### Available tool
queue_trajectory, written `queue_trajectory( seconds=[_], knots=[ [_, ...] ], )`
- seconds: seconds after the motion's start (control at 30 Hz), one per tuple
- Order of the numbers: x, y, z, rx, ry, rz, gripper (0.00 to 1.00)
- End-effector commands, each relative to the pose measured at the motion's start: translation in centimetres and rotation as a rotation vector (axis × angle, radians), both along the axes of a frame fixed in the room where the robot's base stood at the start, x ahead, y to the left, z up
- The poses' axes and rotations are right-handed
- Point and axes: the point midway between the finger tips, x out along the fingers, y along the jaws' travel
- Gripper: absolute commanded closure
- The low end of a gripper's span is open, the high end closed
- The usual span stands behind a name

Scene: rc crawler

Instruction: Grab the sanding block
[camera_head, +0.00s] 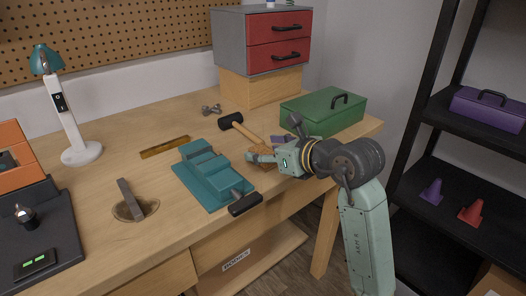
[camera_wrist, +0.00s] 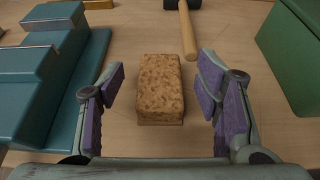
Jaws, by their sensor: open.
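The sanding block is a speckled brown rectangular block (camera_wrist: 160,88). In the wrist view it lies on the wooden table, between my two purple-padded fingers and slightly beyond their tips. My gripper (camera_wrist: 161,88) is open and empty, with a gap on both sides of the block. In the head view my gripper (camera_head: 258,154) is low over the table, right of the teal vise. The block is mostly hidden there by my gripper and arm.
The teal vise (camera_head: 209,172) stands close on the left. A mallet (camera_head: 236,127) lies just beyond the block, its handle pointing toward it. A green toolbox (camera_head: 322,112) stands on the right. A black-framed shelf (camera_head: 450,160) is beyond the table's right end.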

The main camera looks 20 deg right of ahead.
Motion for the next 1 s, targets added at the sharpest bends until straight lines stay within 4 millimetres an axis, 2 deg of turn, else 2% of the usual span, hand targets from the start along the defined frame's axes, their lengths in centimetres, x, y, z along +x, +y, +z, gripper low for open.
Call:
queue_trajectory(
  seconds=[0.3,1.0],
  knots=[
    [0.55,0.2,-0.31,-0.001,0.0,0.0,0.42],
    [0.53,0.2,-0.28,-0.001,0.0,0.0,0.89]
  ],
)
